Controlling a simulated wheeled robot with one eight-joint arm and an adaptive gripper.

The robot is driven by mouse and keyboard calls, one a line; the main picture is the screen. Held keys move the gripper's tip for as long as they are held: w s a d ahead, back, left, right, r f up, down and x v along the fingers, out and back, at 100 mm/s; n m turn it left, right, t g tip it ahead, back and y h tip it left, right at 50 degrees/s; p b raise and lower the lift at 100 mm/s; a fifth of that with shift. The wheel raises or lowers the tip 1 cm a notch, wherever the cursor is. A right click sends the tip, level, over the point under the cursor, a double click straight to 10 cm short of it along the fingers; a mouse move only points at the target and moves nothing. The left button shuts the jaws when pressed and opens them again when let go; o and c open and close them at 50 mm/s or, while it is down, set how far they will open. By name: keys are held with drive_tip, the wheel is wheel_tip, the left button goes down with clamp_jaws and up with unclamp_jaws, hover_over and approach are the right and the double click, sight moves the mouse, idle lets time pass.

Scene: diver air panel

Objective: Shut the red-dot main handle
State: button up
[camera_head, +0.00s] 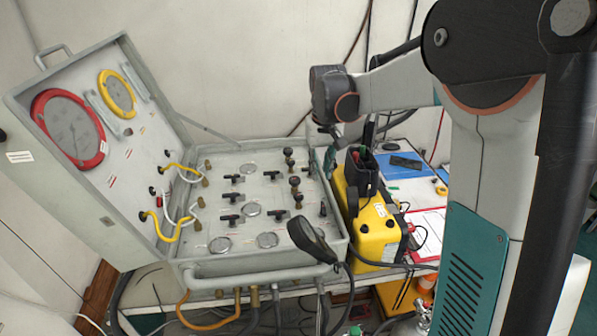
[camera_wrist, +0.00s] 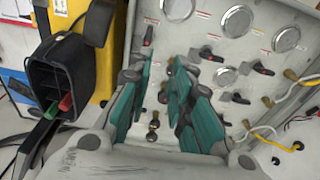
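The grey air panel (camera_head: 205,240) lies in an open case, and several black handles stand on it. In the wrist view, black handles with red marks show at the panel's near-left (camera_wrist: 148,38), middle (camera_wrist: 211,56) and right (camera_wrist: 262,68). I cannot tell which one is the red-dot main handle. My gripper (camera_head: 328,132) hangs above the right back corner of the case, apart from the handles. In the wrist view its teal fingers (camera_wrist: 167,88) stand apart with panel and small knobs (camera_wrist: 153,126) showing between them, and hold nothing I can see. The fingers hide part of the panel.
The case's raised lid (camera_head: 120,130) with red and yellow gauges stands at left. A yellow unit (camera_head: 375,235) with a black pouch (camera_head: 361,172) stands close to the case's right. A black handset (camera_head: 312,240) lies over the front right corner. Yellow hoses (camera_head: 160,228) cross at left.

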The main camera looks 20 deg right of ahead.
sight(323, 206)
drive_tip(key=shift+m+g, duration=0.3)
drive_tip(key=shift+g, duration=0.3)
drive_tip(key=w+d+f, duration=0.1)
drive_tip(key=f, duration=0.4)
drive_tip(key=w+d+f, duration=0.1)
drive_tip(key=f, duration=0.5)
drive_tip(key=w+d+f, duration=0.1)
drive_tip(key=f, duration=0.4)
drive_tip(key=shift+d+f, duration=0.1)
drive_tip(key=shift+f, duration=0.2)
clamp_jaws()
